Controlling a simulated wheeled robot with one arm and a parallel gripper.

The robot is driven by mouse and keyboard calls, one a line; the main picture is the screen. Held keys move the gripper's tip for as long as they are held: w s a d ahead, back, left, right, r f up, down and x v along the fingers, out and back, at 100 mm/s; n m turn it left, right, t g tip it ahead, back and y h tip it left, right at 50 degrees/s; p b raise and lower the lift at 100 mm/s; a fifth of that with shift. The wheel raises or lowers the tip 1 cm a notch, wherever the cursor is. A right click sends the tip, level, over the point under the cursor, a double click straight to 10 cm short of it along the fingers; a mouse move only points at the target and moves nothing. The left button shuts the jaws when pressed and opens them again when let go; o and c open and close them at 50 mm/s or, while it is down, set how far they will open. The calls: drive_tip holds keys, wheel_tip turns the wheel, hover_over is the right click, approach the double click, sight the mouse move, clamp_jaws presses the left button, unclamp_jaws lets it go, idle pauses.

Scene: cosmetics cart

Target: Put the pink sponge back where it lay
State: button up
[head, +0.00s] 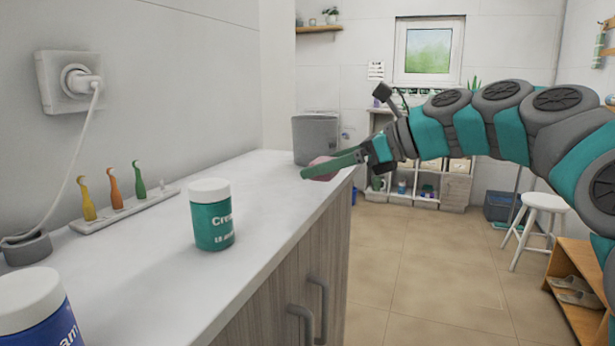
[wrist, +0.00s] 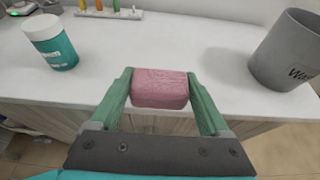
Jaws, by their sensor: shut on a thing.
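The pink sponge (wrist: 160,88) is held between the two green fingers of my gripper (wrist: 161,90) in the wrist view. In the head view the sponge (head: 319,168) is mostly hidden behind a finger of my gripper (head: 312,172), near the front edge of the white counter (head: 270,210). In the wrist view the sponge shows over the counter's front edge. I cannot tell whether it touches the counter.
A green cream jar (head: 212,215) stands left on the counter, and a blue jar (head: 38,310) nearer. A grey bin (head: 316,138) stands at the far end. A holder (head: 125,208) with coloured hooked items lies along the wall. The counter's middle is clear.

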drive_tip(key=w+a, duration=0.1)
drive_tip(key=w, duration=0.7)
drive_tip(key=w+a+f, duration=0.1)
drive_tip(key=w, duration=0.3)
drive_tip(key=shift+w+a+p, duration=0.3)
drive_tip(key=shift+w, duration=0.1)
drive_tip(key=shift+w+f, duration=0.15)
drive_tip(key=shift+f+b, duration=0.5)
drive_tip(key=shift+f, duration=1.15)
drive_tip(key=o, duration=1.2)
drive_tip(key=shift+f, duration=0.15)
drive_tip(key=shift+c, duration=0.2)
drive_tip(key=p+v, duration=0.1)
drive_tip(key=v, duration=1.1)
drive_tip(key=shift+a, duration=0.1)
